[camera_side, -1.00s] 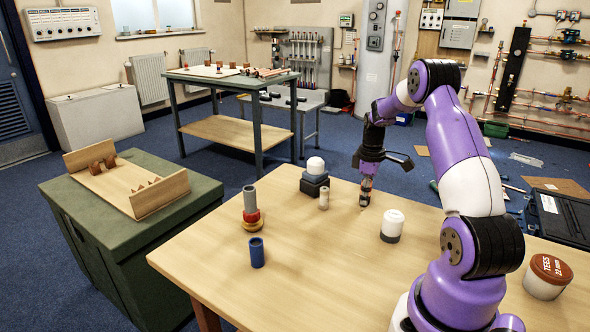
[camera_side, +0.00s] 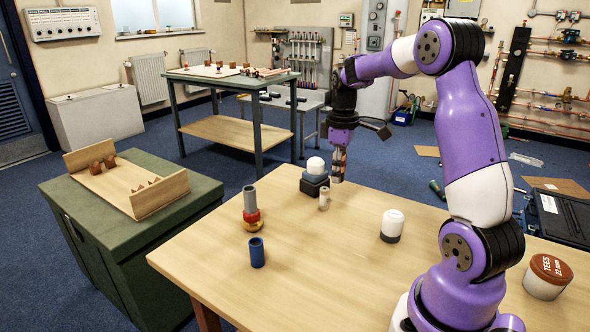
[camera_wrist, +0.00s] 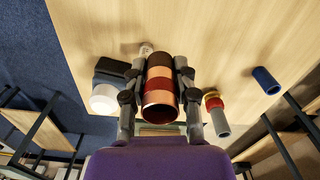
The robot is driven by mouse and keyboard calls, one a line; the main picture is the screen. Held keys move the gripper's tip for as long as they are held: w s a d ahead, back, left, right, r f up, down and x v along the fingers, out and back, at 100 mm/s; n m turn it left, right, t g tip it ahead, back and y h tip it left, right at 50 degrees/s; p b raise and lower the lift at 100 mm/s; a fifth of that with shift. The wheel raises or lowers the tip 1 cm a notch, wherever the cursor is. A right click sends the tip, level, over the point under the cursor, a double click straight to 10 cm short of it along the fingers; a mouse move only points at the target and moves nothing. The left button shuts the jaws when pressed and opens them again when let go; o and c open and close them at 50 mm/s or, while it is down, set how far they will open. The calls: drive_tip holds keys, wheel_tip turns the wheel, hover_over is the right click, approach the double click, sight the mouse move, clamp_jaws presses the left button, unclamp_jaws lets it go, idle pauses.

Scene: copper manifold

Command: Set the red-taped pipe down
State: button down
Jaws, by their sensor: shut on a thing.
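My gripper (camera_side: 338,172) is at the far edge of the wooden table, just right of and behind the black block with the white dome. In the wrist view my gripper (camera_wrist: 160,72) is shut on the red-taped pipe (camera_wrist: 158,96), a copper tube with a dark red band, with one finger on each side. In the side view the pipe is mostly hidden by the fingers. I cannot tell whether its lower end touches the table (camera_side: 330,265).
The black block (camera_side: 314,186) and a small pale cylinder (camera_side: 324,199) stand close to my gripper. A grey, red and brass stack (camera_side: 250,208), a blue tube (camera_side: 257,252) and a white jar (camera_side: 392,226) stand apart. The table's middle is clear. A wooden rack (camera_side: 120,190) sits on the green cabinet.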

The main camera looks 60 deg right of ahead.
drive_tip(key=w+a, duration=1)
drive_tip(key=a, duration=0.4)
drive_tip(key=w+a, duration=0.1)
drive_tip(key=a, duration=2)
hover_over(203, 251)
wheel_tip(203, 251, down, 6)
drive_tip(key=shift+a+f, duration=0.1)
drive_tip(key=shift+f, duration=1.95)
drive_tip(key=shift+f, duration=0.15)
drive_tip(key=c, duration=0.6)
unclamp_jaws()
